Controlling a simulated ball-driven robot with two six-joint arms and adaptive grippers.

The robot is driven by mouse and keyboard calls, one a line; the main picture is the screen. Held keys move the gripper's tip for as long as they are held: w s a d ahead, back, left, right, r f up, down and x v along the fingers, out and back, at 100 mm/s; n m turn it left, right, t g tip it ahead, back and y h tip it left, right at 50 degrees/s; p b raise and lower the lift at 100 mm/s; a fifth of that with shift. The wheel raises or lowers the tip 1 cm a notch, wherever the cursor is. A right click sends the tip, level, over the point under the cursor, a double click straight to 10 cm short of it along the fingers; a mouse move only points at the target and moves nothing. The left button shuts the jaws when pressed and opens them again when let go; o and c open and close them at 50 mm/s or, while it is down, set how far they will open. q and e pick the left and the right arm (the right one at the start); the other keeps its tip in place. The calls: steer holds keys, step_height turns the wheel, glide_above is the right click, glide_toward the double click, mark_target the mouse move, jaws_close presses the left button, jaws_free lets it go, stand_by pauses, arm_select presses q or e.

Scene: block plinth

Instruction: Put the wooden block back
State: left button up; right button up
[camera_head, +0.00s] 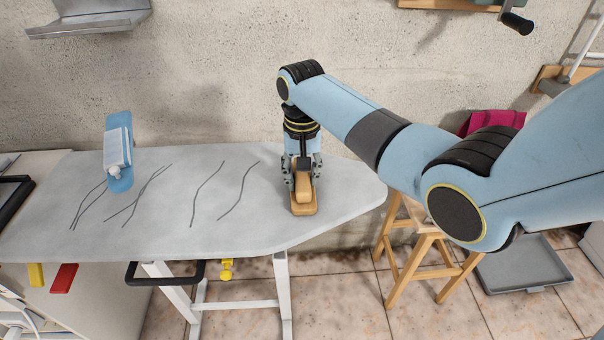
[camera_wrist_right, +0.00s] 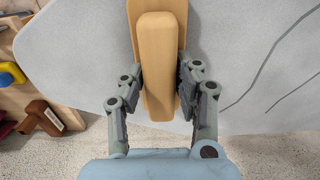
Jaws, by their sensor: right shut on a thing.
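The wooden block (camera_head: 303,208) is light brown, a flat base with a raised narrower grip along its top. It is at the right part of the grey board (camera_head: 245,235), apparently resting on it. My right gripper (camera_head: 302,178) comes down from above and is shut on the block's raised grip. In the right wrist view the block (camera_wrist_right: 160,35) lies between the two fingers (camera_wrist_right: 162,80), one on each long side. The gripper hides part of the block in the head view. My left gripper is not in view.
A blue item with a white piece on it (camera_head: 117,152) stands at the board's left. Several dark wavy lines mark the board's middle, which is otherwise clear. A wooden stool (camera_head: 425,245) is right of the board. A grey tray (camera_head: 530,268) lies on the tiled floor.

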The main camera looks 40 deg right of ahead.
mark_target(302, 174)
steer(key=o, duration=1.1)
step_height(302, 174, up, 12)
steer(key=shift+s, duration=0.1)
